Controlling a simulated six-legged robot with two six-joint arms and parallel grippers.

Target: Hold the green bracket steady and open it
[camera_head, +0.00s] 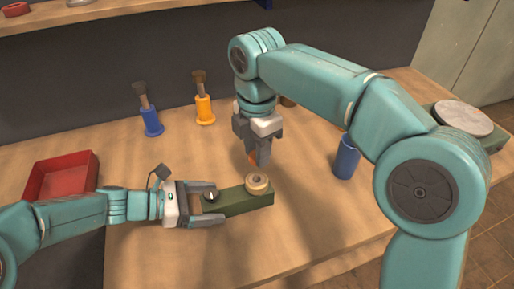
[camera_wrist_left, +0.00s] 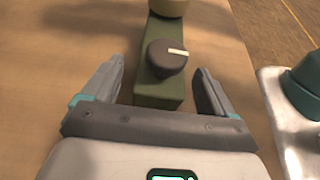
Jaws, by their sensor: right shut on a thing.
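The green bracket (camera_head: 238,205) lies on the wooden table. It has a dark knob with a pale mark (camera_wrist_left: 167,57) near its left end and a tan ring (camera_head: 258,184) at its right end. My left gripper (camera_head: 218,203) is open, its fingers on either side of the bracket's knob end. In the left wrist view the green bracket (camera_wrist_left: 160,92) lies between the fingers (camera_wrist_left: 160,75), with a gap on both sides. My right gripper (camera_head: 253,158) points down behind the ring, above the table, shut on a small orange piece (camera_head: 253,159) mostly hidden by its fingers.
A red tray (camera_head: 62,178) stands at the left. A blue (camera_head: 152,122) and a yellow holder (camera_head: 205,110) stand upright at the back. A blue cylinder (camera_head: 346,158) stands right of the bracket. A round grey plate (camera_head: 463,117) is at the far right. The front of the table is clear.

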